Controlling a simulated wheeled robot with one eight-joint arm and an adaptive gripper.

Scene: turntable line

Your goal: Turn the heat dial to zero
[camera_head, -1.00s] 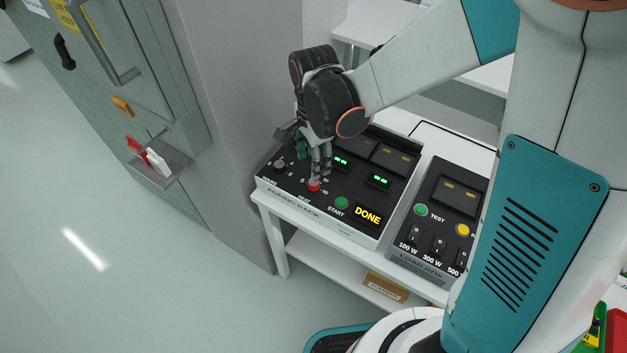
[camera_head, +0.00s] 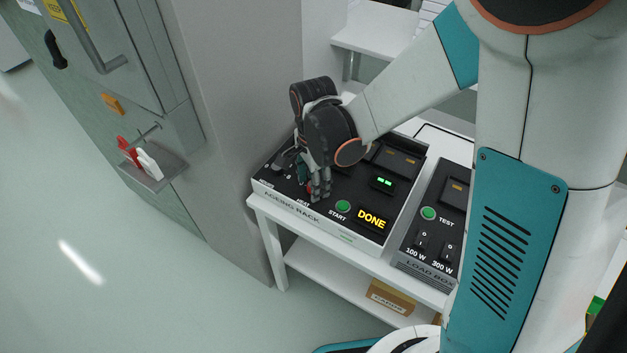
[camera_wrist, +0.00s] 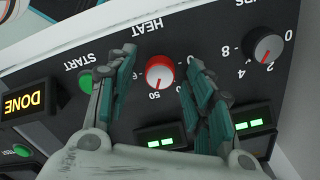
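My gripper (camera_wrist: 160,66) is open, with one finger on each side of the dial. Small gaps show between the dial and both fingers. In the head view my gripper (camera_head: 318,192) points down at the panel's front edge. There its fingers hide most of the dial (camera_head: 309,188).
The green START button (camera_wrist: 86,82) is close beside one finger. The HRS dial (camera_wrist: 265,46) is on the other side. A lit DONE sign (camera_head: 371,220) and a load box (camera_head: 430,270) lie to the right. A grey wall (camera_head: 240,100) stands close on the left.

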